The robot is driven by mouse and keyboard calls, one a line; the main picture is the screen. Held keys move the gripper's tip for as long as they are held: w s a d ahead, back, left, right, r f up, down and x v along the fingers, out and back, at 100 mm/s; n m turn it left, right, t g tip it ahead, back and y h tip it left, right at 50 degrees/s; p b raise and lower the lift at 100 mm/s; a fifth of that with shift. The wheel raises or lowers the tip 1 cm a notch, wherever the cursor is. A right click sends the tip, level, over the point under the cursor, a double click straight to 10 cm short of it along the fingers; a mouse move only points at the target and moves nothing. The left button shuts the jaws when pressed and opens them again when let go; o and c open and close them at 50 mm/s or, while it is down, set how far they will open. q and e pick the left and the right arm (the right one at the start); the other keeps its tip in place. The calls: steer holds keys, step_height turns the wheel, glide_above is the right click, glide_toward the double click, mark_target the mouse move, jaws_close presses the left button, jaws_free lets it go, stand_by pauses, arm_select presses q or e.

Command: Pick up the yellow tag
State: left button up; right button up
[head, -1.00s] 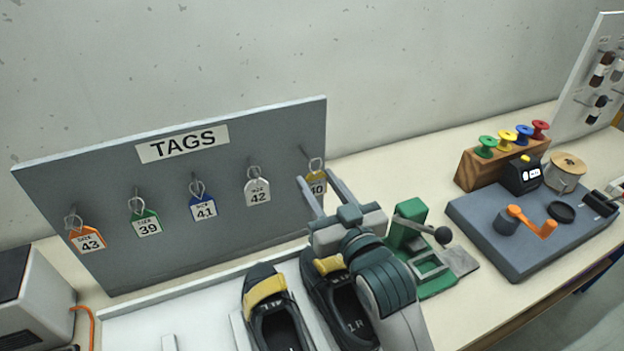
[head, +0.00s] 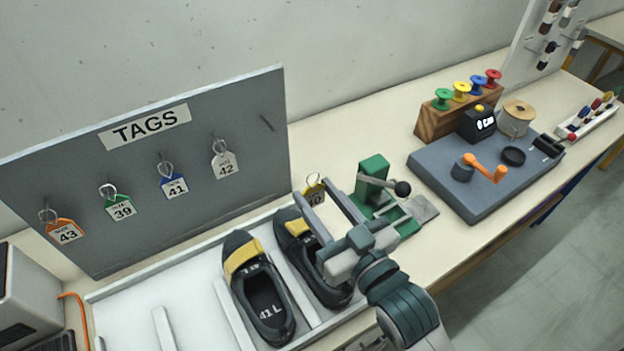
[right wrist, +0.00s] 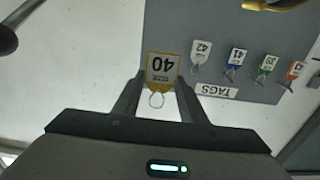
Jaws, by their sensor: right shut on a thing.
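The yellow tag (head: 314,188), marked 40, is off the board and held between the fingertips of my right gripper (head: 322,198). In the right wrist view the yellow tag (right wrist: 161,70) sits between the two fingers of my right gripper (right wrist: 160,80), with its wire loop hanging toward the palm. In the head view the gripper partly covers the tag, above the tray's right end and beside the green press. My left gripper is not in view.
The grey TAGS board (head: 120,235) has a bare peg at its right end. Orange, green, blue and white tags hang on it. Two dark shoes (head: 262,300) lie in the white tray (head: 130,305). A green press (head: 372,180) and a grey winder base (head: 470,185) stand to the right.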

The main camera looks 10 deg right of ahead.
steer(key=shift+s+d, duration=0.1)
steer(key=shift+s, duration=0.15)
stand_by(0.4)
steer(key=d+f+m+t+h+b, duration=0.1)
steer(key=d+f+m+h+b, duration=0.3)
steer(key=d+f, duration=0.5)
steer(key=d+h+b, duration=0.1)
steer(key=d+h, duration=0.1)
steer(key=d, duration=0.2)
steer(key=shift+s+h+b, duration=0.15)
steer(key=shift+h+b, duration=0.25)
